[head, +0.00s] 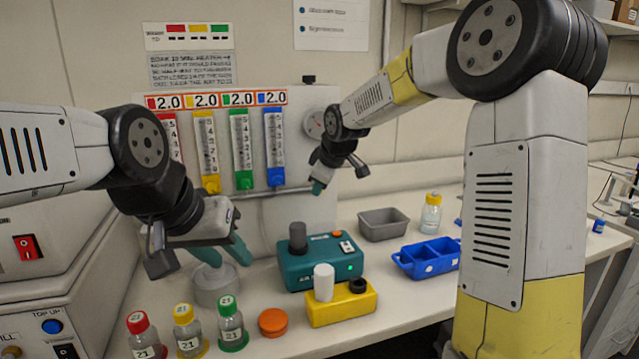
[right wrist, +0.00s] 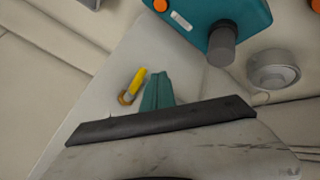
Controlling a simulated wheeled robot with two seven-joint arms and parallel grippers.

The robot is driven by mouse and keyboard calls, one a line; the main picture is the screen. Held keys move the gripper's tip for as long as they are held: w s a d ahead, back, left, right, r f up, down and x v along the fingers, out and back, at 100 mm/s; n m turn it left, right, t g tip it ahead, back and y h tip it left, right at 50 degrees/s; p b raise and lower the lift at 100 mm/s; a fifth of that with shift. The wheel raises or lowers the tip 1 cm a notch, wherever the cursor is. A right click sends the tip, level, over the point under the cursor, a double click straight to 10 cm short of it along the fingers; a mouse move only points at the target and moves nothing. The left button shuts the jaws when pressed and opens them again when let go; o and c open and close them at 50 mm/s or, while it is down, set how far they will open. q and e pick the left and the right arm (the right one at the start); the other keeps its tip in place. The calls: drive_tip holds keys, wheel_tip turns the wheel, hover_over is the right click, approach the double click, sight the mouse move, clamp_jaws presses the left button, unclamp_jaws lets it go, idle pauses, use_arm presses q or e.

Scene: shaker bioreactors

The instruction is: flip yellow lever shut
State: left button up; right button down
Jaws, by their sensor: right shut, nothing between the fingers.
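The yellow lever (right wrist: 137,80) shows in the right wrist view, with a brass-coloured fitting (right wrist: 125,98) at its lower end. My right gripper (right wrist: 158,88) has its teal fingers together and empty, just right of the lever. A narrow gap seems to lie between them; I cannot tell their difference in depth. In the head view my right gripper (head: 319,187) is in front of the panel's right edge, and I cannot make out the lever there. My left gripper (head: 224,252) has its teal fingers apart, pointing down over a round grey container (head: 217,286).
A teal device (head: 322,262) with a grey cylinder stands mid-bench, behind a yellow block (head: 342,304). Capped bottles (head: 187,332) and an orange lid (head: 272,322) are at the front. A grey tray (head: 383,225) and blue rack (head: 428,258) stand right. Flow meters (head: 242,140) line the panel.

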drive_tip(key=shift+w+d, duration=0.15)
drive_tip(key=shift+w, duration=0.4)
drive_tip(key=shift+w+d, duration=0.15)
drive_tip(key=shift+w, duration=0.35)
